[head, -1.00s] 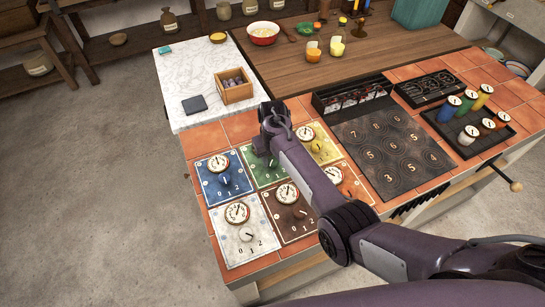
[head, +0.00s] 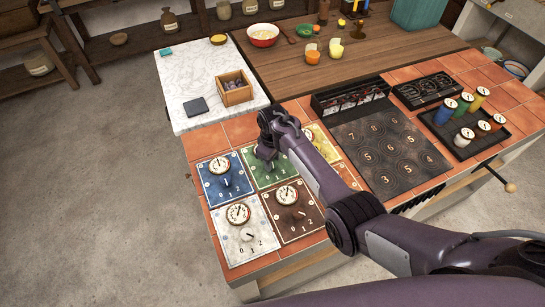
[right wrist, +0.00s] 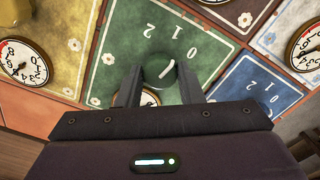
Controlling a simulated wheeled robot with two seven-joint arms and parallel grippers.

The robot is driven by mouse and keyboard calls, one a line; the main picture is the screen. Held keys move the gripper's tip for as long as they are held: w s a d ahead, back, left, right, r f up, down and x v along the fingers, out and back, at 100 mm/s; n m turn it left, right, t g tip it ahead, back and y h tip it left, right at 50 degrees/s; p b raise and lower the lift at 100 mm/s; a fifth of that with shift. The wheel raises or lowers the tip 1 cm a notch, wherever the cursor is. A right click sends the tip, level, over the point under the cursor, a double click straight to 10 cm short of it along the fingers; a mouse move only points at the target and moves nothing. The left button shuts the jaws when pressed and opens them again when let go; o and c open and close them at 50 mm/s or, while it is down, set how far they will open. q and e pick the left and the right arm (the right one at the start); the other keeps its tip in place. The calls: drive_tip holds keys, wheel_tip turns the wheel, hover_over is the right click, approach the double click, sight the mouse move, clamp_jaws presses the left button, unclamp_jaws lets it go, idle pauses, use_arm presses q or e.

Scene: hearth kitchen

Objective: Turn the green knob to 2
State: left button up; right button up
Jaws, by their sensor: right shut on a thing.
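The green panel (head: 279,178) lies in the back row of dial panels, between the blue and yellow ones. My right gripper (head: 266,160) is over it and hides its knob and most of its gauge in the head view. In the right wrist view the green knob (right wrist: 158,73) sits between the two fingers of my right gripper (right wrist: 160,84), which is shut on it. Its white pointer line slants up and right in that view, roughly toward the 1 and 0 side of the digits; the exact setting is unclear. My left gripper is not in view.
Beside it are a blue panel (head: 211,193), a white panel (head: 259,222), a brown panel (head: 304,229) and a yellow panel (head: 325,153), close together. My right arm covers much of the orange one. A dark hob plate (head: 390,180) lies to the right.

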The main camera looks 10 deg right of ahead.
drive_tip(key=n, duration=0.5)
drive_tip(key=shift+n+p, duration=0.3)
drive_tip(key=n, duration=0.5)
drive_tip(key=shift+n+b, duration=0.3)
drive_tip(key=shift+n, duration=0.1)
drive_tip(key=shift+f, duration=0.1)
drive_tip(key=o, duration=1)
drive_tip(key=shift+r, duration=0.2)
wheel_tip(320, 180, up, 8)
drive_tip(key=shift+f+p, duration=0.25)
drive_tip(key=shift+p, duration=0.5)
